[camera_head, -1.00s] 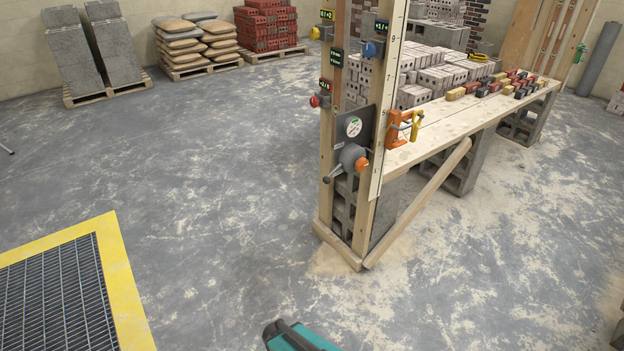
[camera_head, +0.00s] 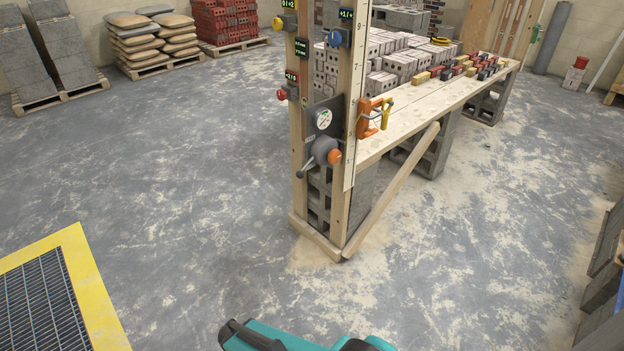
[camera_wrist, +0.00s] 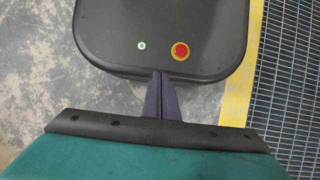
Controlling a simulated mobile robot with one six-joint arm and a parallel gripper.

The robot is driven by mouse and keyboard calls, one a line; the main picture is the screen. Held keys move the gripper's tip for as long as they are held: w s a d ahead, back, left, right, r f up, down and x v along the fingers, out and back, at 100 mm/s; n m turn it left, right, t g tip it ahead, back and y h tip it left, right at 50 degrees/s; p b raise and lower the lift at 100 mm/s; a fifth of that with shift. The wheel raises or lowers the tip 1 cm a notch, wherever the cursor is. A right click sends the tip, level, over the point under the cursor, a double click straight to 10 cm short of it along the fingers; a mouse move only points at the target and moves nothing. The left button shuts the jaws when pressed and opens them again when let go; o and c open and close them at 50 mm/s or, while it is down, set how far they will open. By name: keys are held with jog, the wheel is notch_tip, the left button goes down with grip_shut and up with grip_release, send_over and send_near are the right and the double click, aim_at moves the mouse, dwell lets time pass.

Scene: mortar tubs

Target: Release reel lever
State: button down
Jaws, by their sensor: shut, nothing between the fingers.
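The reel (camera_head: 322,148) is a grey drum on a dark plate low on the wooden post frame, in the head view. A dark lever (camera_head: 305,168) sticks out from it, down and to the left. An orange knob (camera_head: 335,156) sits at its right side.
A plank bench (camera_head: 440,106) with bricks runs back from the posts. A slanted wooden brace (camera_head: 392,190) reaches the floor in front. A yellow-edged floor grate (camera_head: 40,305) lies at lower left. Grey blocks (camera_head: 604,265) stand at the right edge. Open concrete floor lies between.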

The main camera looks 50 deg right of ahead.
jog(key=w+d+m+t+y+b, duration=0.2)
jog(key=w+m+t+y, duration=0.15)
jog(key=w, duration=0.55)
jog(key=w+d+m+t+y+b, duration=0.2)
jog(key=w+m+y, duration=0.15)
jog(key=w, duration=0.45)
jog(key=w+d+r+m+t+y+b, duration=0.1)
jog(key=w+d+r+m+t+b, duration=0.2)
jog(key=w+d, duration=0.35)
jog(key=w+d+r+m+t, duration=0.3)
jog(key=w+d+r, duration=0.2)
jog(key=d, duration=0.3)
jog(key=w+d+r+m+t+h+b, duration=0.15)
jog(key=d+r+t, duration=0.35)
jog(key=d, duration=0.6)
jog(key=d+r+m+t+h+b, duration=0.1)
jog(key=d+r+m+t+b, duration=0.15)
jog(key=d+r, duration=0.6)
jog(key=s+d+r+m+t+h, duration=0.2)
jog(key=s+d+r, duration=0.2)
jog(key=d, duration=0.6)
jog(key=s+d+r+m+t+h+b, duration=0.1)
jog(key=s+d+r+m+t+h, duration=0.1)
jog(key=d, duration=0.9)
notch_tip(320, 180, up, 4)
jog(key=shift+s+f+t, duration=0.2)
jog(key=shift+s+t, duration=0.3)
jog(key=shift+s, duration=0.5)
jog(key=shift+w+d, duration=0.1)
jog(key=shift+w, duration=0.05)
